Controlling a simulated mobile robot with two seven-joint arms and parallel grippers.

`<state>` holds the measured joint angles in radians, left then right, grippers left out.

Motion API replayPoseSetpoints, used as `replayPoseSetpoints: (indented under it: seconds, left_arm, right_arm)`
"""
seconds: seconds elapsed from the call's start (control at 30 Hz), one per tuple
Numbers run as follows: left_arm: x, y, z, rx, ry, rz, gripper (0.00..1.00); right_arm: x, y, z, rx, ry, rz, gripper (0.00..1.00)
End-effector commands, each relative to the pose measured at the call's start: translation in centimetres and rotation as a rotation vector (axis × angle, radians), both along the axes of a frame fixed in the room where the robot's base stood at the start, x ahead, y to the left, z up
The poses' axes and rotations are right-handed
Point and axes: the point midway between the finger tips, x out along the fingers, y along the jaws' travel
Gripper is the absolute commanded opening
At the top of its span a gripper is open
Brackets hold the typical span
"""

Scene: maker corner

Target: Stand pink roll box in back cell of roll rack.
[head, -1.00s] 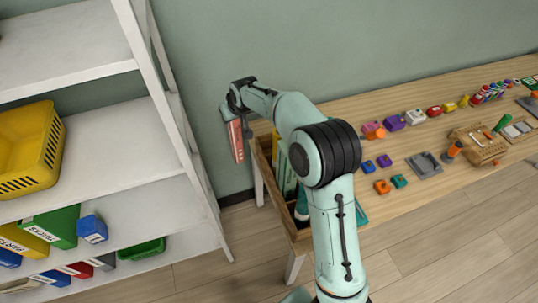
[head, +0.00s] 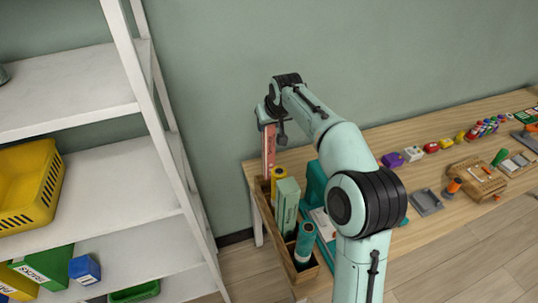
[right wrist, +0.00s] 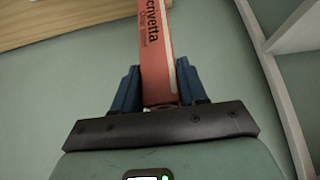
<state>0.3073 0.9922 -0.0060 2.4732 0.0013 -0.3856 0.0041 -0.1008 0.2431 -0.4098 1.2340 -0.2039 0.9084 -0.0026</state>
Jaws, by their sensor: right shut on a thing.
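The pink roll box (head: 269,148) is long and narrow and hangs upright from my right gripper (head: 268,118). In the right wrist view the box (right wrist: 158,55) is between the two blue fingers of the gripper (right wrist: 160,88), which is shut on it. The wooden roll rack (head: 262,203) stands at the left end of the table. The box is over the rack's back end; whether its lower end is inside the back cell I cannot tell. A yellow roll (head: 279,178), a pale green box (head: 287,205) and a teal roll (head: 305,240) stand in the rack. My left gripper is not in view.
A white shelf unit (head: 110,195) with a yellow basket (head: 30,180) stands to the left, with a gap before the table (head: 440,160). Small coloured items and a grey tray (head: 427,201) lie on the table to the right.

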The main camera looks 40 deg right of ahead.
Motion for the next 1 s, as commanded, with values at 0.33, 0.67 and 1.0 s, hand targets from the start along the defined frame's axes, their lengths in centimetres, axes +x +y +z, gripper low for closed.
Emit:
replayPoseSetpoints:
  seconds: [0.33,0.67,1.0]
  left_arm:
    - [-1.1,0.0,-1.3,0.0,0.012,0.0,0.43]
    - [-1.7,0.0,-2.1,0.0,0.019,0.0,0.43]
    - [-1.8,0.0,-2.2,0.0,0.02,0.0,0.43]
  right_arm:
    - [0.1,0.0,-5.5,-0.002,-0.003,-0.001,0.0]
    - [0.1,0.0,-9.7,-0.001,-0.002,0.001,0.0]
    - [0.1,0.0,-9.9,-0.001,-0.004,0.0,0.0]
